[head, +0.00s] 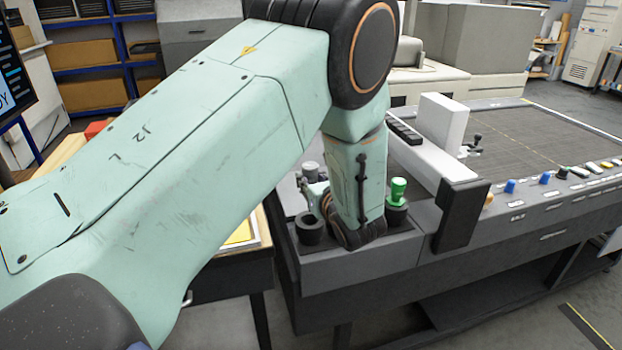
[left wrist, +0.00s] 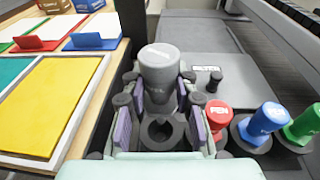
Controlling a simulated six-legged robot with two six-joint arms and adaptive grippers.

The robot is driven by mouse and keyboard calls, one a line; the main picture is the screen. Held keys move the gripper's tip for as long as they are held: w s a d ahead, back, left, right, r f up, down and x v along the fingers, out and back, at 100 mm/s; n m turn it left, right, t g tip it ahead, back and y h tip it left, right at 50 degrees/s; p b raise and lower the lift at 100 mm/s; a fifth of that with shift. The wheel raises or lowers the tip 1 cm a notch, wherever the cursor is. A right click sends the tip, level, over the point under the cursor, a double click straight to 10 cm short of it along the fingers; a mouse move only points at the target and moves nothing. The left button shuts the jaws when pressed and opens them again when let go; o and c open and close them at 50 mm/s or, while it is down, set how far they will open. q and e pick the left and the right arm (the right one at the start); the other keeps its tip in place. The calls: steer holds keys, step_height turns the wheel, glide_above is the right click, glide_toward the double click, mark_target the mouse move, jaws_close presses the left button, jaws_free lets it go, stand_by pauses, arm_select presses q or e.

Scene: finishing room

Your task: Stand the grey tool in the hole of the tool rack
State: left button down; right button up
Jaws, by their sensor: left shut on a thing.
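The grey tool (left wrist: 160,68) has a rounded cap and sits between the fingertips of my left gripper (left wrist: 160,92), which is shut on it. In the head view the grey tool (head: 310,170) shows just left of my left gripper (head: 316,192), partly hidden by it. The tool rack (head: 350,262) is a grey block with dark round holders. An empty dark holder (left wrist: 158,134) shows between the fingers in the left wrist view, on the near side of the tool. The tool's lower end is hidden, so I cannot tell whether it is in a hole. My right gripper is out of view.
A red pen tool (left wrist: 217,112), a blue one (left wrist: 268,118) and a green one (left wrist: 304,124) stand close to the right of the gripper. The green tool (head: 398,190) also shows in the head view.

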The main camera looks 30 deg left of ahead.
arm_select(q)
steer(key=shift+s+f+b, duration=0.15)
steer(key=shift+f+b, duration=0.4)
steer(key=shift+f, duration=0.05)
steer(key=shift+f+b, duration=0.5)
steer(key=shift+f, duration=0.15)
steer(key=shift+r, duration=0.1)
steer(key=shift+f, duration=0.2)
steer(key=shift+f+b, duration=0.55)
steer(key=shift+b, duration=0.15)
steer(key=shift+f+b, duration=1.85)
steer(key=shift+f, duration=0.1)
steer(key=c, duration=1)
jaws_free()
